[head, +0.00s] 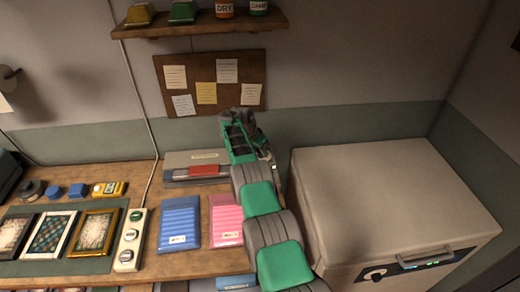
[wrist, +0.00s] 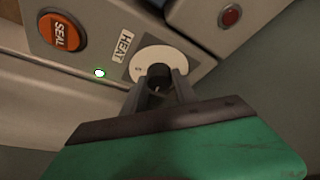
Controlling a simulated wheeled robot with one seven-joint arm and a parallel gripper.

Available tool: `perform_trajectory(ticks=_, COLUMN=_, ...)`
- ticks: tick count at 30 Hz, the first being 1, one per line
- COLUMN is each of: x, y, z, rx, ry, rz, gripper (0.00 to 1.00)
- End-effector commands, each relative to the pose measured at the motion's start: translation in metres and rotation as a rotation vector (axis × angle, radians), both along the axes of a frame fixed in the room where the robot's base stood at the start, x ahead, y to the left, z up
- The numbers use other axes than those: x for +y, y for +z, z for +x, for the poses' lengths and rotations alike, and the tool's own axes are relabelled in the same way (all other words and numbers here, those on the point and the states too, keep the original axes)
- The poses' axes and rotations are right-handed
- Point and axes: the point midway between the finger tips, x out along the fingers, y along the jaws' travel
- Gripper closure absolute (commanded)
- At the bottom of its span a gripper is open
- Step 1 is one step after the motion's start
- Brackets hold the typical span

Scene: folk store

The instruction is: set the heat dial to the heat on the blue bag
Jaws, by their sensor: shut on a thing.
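My gripper (wrist: 158,88) is shut on the dark knob of the heat dial (wrist: 172,57), a pale disc beside the HEAT label (wrist: 123,45) in the wrist view. My fingers hide part of the dial, and I cannot read its setting. An orange SEAL button (wrist: 63,31) and a lit green lamp (wrist: 99,73) are on the same grey panel. In the head view, the blue bag (head: 180,215) lies flat on the wooden table with a small white label that is too small to read. My arm hides the gripper's fingertips there.
A pink bag (head: 226,215) lies right of the blue bag, close to my arm. A grey device with a red part (head: 203,170) stands behind the bags. A large pale chest (head: 390,200) stands on the right. Framed pictures (head: 52,232) lie at the left.

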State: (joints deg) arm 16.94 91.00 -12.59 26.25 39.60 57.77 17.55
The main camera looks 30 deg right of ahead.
Motion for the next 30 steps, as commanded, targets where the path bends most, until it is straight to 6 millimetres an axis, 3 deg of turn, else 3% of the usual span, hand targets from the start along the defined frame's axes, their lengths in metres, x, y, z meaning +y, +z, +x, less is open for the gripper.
perform_trajectory(ticks=5, x=0.0, y=0.001, z=0.001, rx=-0.002, ry=0.0, rz=0.0, gripper=1.0)
perform_trajectory(ticks=6, x=0.0, y=0.001, z=0.001, rx=-0.002, ry=0.0, rz=-0.001, gripper=0.66)
perform_trajectory(ticks=9, x=0.0, y=0.001, z=0.0, rx=-0.001, ry=0.0, rz=0.0, gripper=0.57)
perform_trajectory(ticks=23, x=0.004, y=0.006, z=0.001, rx=-0.002, ry=0.0, rz=-0.001, gripper=0.57)
perform_trajectory(ticks=28, x=0.011, y=0.02, z=-0.002, rx=-0.003, ry=0.001, rz=0.0, gripper=0.57)
perform_trajectory(ticks=30, x=0.017, y=0.038, z=-0.002, rx=-0.005, ry=0.002, rz=0.0, gripper=0.57)
